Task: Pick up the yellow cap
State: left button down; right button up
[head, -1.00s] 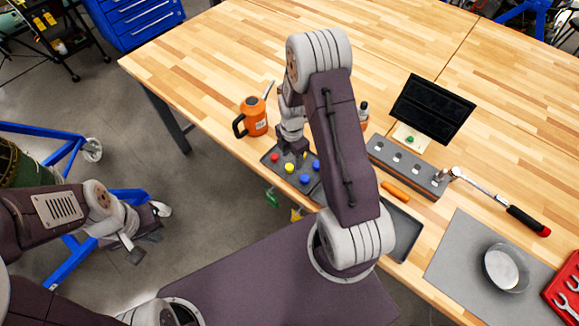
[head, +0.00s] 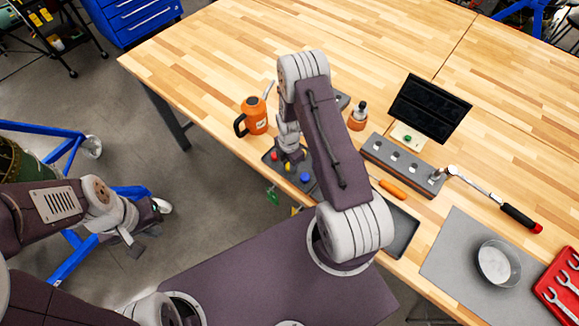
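The yellow cap (head: 288,168) shows as a small spot in the dark tray (head: 267,150) near the table's front edge, mostly hidden by my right gripper. A red cap (head: 274,156) and a blue cap (head: 304,177) are beside it in the tray. My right gripper (head: 288,162) points down into the tray at the yellow cap. Its fingers are small and partly covered, so I cannot tell whether they have closed or touch the cap. My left gripper (head: 144,243) is open and empty, off the table at the left, over the floor.
An orange oil can (head: 256,117) stands behind the tray. A grey block with several sockets (head: 402,163), an orange-handled tool (head: 392,189) and a dark screen (head: 431,107) are to the right. A ratchet (head: 520,217), a glass dish (head: 496,264) and a red wrench tray (head: 560,295) lie further right.

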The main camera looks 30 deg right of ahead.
grip_shut()
dwell(1.1)
